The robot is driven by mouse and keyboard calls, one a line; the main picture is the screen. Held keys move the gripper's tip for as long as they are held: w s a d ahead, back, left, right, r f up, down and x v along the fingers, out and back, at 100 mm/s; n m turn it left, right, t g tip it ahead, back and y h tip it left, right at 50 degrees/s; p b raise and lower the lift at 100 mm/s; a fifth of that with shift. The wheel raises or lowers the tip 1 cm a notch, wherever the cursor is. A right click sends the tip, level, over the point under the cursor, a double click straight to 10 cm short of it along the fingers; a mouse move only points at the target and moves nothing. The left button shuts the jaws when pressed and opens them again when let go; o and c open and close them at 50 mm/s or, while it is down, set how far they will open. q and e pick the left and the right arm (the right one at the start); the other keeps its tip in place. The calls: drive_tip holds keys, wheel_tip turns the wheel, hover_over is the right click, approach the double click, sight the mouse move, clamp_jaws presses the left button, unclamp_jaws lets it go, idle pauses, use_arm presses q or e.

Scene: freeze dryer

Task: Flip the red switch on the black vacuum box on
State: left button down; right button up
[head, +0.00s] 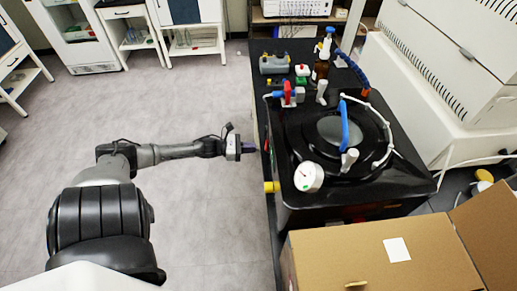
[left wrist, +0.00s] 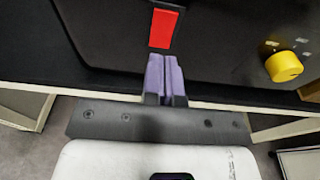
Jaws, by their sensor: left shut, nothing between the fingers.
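The black vacuum box (head: 290,205) stands on the bench at the right of the head view, and its dark front panel (left wrist: 220,50) fills the top of the left wrist view. The red switch (left wrist: 164,29) is on that panel, straight ahead of my left gripper. My left gripper (left wrist: 165,60) is shut and empty, with its purple fingertips just below the switch's lower edge; I cannot tell whether they touch it. In the head view the left gripper (head: 250,148) is beside the box's left side, and the switch is hidden. My right gripper is not in view.
A yellow knob (left wrist: 283,66) sits on the panel right of the switch and also shows in the head view (head: 271,187). A pressure gauge (head: 309,177) and hoses are on top of the box. An open cardboard box (head: 385,255) stands at the front right. The floor at left is clear.

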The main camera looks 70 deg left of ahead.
sight(266, 145)
use_arm(q)
drive_tip(key=shift+x, duration=1.6)
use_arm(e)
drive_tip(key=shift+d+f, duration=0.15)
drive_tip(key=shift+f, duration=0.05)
